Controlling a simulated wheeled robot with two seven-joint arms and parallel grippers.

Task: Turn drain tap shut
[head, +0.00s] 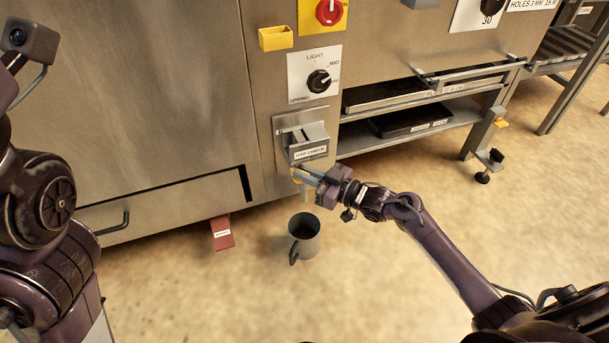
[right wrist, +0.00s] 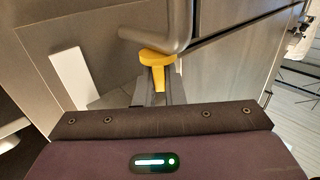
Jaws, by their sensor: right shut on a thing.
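The drain tap has a small yellow handle (head: 297,174) low on the front of the steel machine, below the box with the "gap check" label. In the right wrist view the yellow handle (right wrist: 157,57) sits between my fingers, beside a bent grey pipe (right wrist: 165,25). My right gripper (head: 305,175) reaches in from the right and is shut on this handle. The fingers cover part of the handle in the head view. My left arm shows at the left edge of the head view, but its gripper is out of the picture.
A grey mug (head: 304,236) stands on the floor below the tap. A red tag (head: 222,233) hangs at the machine's lower edge. Shelves with dark trays (head: 410,119) are to the right.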

